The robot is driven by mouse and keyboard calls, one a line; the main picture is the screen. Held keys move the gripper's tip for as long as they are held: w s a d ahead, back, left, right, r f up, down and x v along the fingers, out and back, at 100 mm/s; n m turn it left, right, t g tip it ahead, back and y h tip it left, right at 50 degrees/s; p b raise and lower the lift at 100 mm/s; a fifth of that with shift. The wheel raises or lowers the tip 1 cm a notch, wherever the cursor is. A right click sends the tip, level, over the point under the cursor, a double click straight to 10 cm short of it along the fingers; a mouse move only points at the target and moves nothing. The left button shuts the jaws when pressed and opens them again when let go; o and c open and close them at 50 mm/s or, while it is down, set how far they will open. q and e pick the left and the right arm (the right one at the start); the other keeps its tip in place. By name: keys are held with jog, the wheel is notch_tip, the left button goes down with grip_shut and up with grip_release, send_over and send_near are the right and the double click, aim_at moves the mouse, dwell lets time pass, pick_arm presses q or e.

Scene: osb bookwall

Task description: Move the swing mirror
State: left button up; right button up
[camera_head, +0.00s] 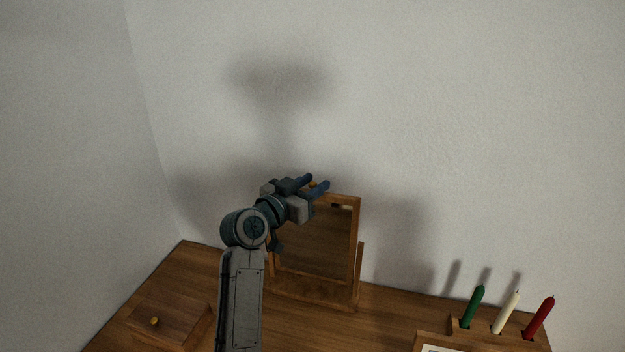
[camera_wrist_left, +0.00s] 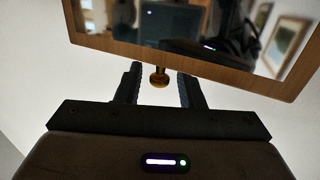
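The swing mirror (camera_head: 325,245) has a wooden frame on a wooden stand and stands on the wooden table against the wall. My left gripper (camera_head: 318,184) is at the top of its frame, with the two fingers apart. In the left wrist view the mirror's frame edge (camera_wrist_left: 200,68) runs across the top, and a small brass knob (camera_wrist_left: 159,78) on that edge sits between the open fingers of my left gripper (camera_wrist_left: 160,88). The fingers show gaps on both sides of the knob. My right gripper is not in view.
A green candle (camera_head: 473,307), a white candle (camera_head: 505,312) and a red candle (camera_head: 538,317) stand in a wooden holder (camera_head: 513,338) at the right. A wooden box with a small knob (camera_head: 154,321) lies at the front left. Table between mirror and holder is clear.

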pick_arm(q)
jog(key=shift+w+d, duration=0.15)
jog(key=shift+d, duration=0.05)
jog(key=c, duration=0.7)
grip_shut()
jog(key=shift+w+r, duration=0.1)
jog(key=shift+w+r+p, duration=0.1)
jog(key=shift+w+p, duration=0.05)
jog(key=shift+p, duration=0.35)
jog(key=shift+w+d+n+g+y+p, duration=0.15)
jog(key=shift+w+n+g+y+p, duration=0.25)
jog(key=shift+w+p, duration=0.5)
jog(key=shift+s+f, duration=0.1)
jog(key=shift+f, duration=0.1)
jog(key=o, duration=0.5)
grip_release()
jog(key=shift+o, duration=1)
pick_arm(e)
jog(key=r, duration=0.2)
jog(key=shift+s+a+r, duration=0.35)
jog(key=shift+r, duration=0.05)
